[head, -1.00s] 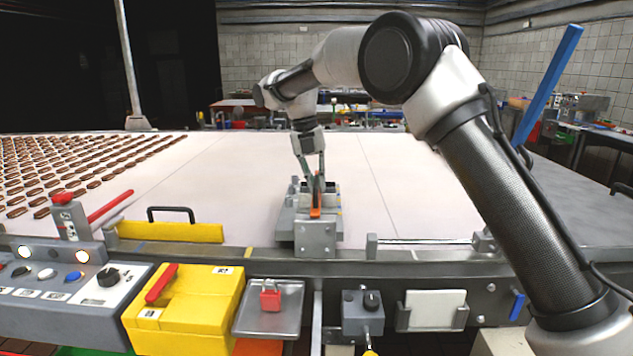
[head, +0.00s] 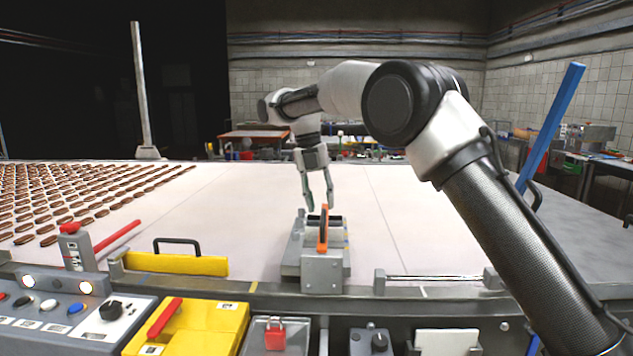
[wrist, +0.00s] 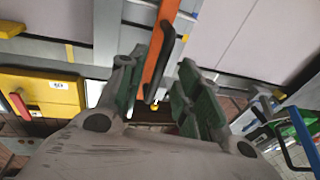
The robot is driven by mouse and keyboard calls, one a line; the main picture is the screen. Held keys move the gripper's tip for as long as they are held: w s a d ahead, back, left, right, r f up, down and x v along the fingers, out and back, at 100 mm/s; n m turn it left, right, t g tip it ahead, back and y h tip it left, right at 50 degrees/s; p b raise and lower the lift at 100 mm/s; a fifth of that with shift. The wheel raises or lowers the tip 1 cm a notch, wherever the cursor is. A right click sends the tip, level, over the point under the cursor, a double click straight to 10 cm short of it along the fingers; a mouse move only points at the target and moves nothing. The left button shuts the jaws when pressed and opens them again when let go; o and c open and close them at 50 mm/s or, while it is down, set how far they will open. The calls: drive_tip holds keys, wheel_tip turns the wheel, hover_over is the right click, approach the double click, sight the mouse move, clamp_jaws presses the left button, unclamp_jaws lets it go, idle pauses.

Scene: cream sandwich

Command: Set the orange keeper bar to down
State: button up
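The orange keeper bar (head: 323,230) stands near upright on a grey metal block fixture (head: 322,272) at the front edge of the white belt. In the wrist view the orange bar (wrist: 155,62) runs down the picture between my finger pads, with a dark strip along its right side. My gripper (head: 320,207) is open, its fingers spread at about the height of the bar's top in the head view. In the wrist view its green-grey fingers (wrist: 158,98) lie left and right of the bar. I cannot tell whether either finger touches it.
A yellow bar with a black handle (head: 176,264) and a red lever (head: 117,236) lie left of the fixture. A thin rod (head: 435,277) is to its right. Brown sandwiches (head: 70,198) cover the belt's left. The belt behind the fixture is clear.

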drive_tip(key=v, duration=0.7)
drive_tip(key=shift+d+r, duration=0.1)
drive_tip(key=shift+r, duration=0.05)
drive_tip(key=s+d+r+m+t+y, duration=0.1)
drive_tip(key=s+d+r+m, duration=0.25)
drive_tip(key=d+m, duration=0.35)
drive_tip(key=s+d+r+m, duration=0.2)
drive_tip(key=s+d+m, duration=0.2)
drive_tip(key=d, duration=0.5)
drive_tip(key=s+d+r+m+t+y, duration=0.1)
drive_tip(key=s+d+r+m, duration=0.1)
drive_tip(key=s+d+m, duration=0.35)
drive_tip(key=s+d+f+m+t, duration=0.1)
drive_tip(key=s+d+f+m, duration=0.3)
drive_tip(key=s, duration=0.4)
drive_tip(key=s+d+f+m+t, duration=0.1)
drive_tip(key=s+d+f+m, duration=0.4)
drive_tip(key=s+d+m, duration=0.2)
drive_tip(key=s+d+f+m+t, duration=0.1)
drive_tip(key=s+d+f+m, duration=0.3)
drive_tip(key=s+d+m, duration=0.2)
drive_tip(key=s+m, duration=0.2)
drive_tip(key=shift+s+f+t, duration=0.3)
drive_tip(key=shift+s, duration=0.05)
